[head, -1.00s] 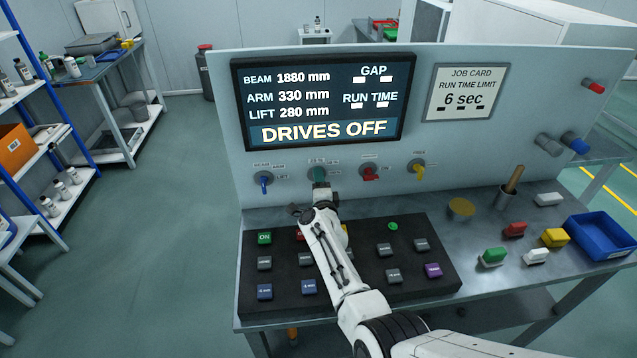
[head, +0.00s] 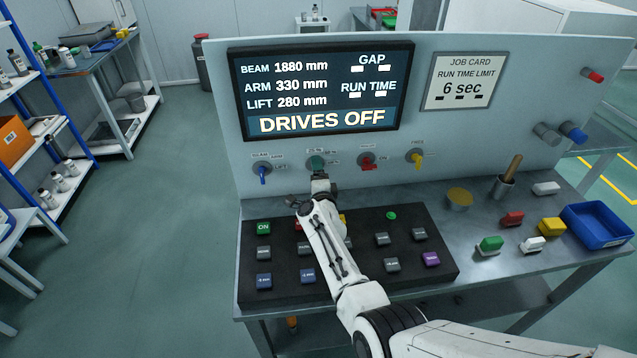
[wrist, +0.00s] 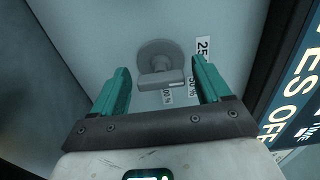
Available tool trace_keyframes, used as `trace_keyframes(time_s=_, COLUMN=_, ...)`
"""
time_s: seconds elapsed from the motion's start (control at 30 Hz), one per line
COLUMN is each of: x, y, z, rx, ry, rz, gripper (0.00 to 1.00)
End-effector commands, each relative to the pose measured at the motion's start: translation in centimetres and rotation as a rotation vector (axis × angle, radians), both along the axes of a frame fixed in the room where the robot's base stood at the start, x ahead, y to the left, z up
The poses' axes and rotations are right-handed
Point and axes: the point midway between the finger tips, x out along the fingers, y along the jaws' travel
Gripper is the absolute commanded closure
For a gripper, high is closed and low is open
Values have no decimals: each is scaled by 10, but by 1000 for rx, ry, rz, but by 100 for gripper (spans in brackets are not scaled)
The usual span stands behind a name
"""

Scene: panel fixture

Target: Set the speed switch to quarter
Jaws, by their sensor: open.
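The speed switch (wrist: 160,62) is a grey round knob with a bar-like handle on the upright panel. In the wrist view, labels reading 25 (wrist: 203,47), 50 % (wrist: 193,85) and 100 % (wrist: 167,97) stand around it. The handle's near end lies toward the 100 % label, but its exact setting is hard to tell. My gripper (head: 317,164) is in front of the switch, its teal fingers hiding most of the switch in the head view. In the wrist view the fingers are open on either side of the handle, with visible gaps.
A blue-handled switch (head: 262,172) is to the left; a red one (head: 367,164) and a yellow one (head: 416,159) are to the right. The display (head: 320,92) reads DRIVES OFF. My arm passes over the black button board (head: 440,275). A blue tray (head: 597,226) sits far right.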

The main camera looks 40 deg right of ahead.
Motion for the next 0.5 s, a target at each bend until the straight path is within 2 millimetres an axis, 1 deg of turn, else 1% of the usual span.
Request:
trace_keyframes(time_s=0.17, x=-22, y=15, z=4, rx=-1, ry=3, rz=3, gripper=23)
trace_keyframes(time_s=0.2, x=-28, y=21, z=4, rx=-1, ry=4, rz=5, gripper=23)
trace_keyframes(time_s=0.43, x=-66, y=45, z=4, rx=-3, ry=5, rz=5, gripper=23)
trace_keyframes(time_s=0.5, x=-71, y=50, z=0, rx=-1, ry=3, rz=4, gripper=23)
